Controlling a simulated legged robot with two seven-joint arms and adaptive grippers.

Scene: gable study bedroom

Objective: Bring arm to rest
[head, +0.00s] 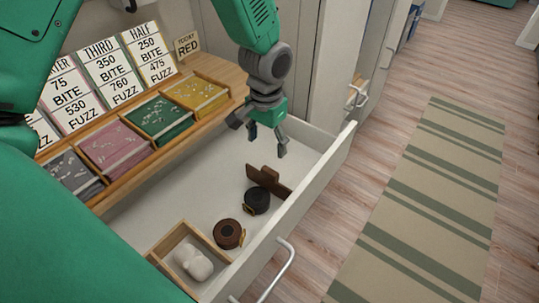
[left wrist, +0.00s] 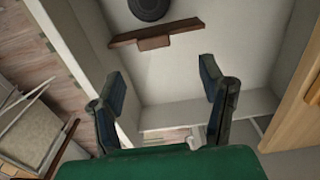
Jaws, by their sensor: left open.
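My left gripper (head: 259,138) is open and empty, pointing down over the far end of the open white drawer (head: 152,205). In the left wrist view its two fingers stand apart (left wrist: 162,80), with nothing between them but the pale drawer floor. My right gripper is not in view.
The drawer also holds a black roll (head: 257,200), a brown roll (head: 229,233) and a small wooden box (head: 168,243) with white lumps (head: 194,262). Colored trays (head: 160,120) and number cards (head: 102,62) stand on the wooden top beside it. A striped rug (head: 425,200) lies right.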

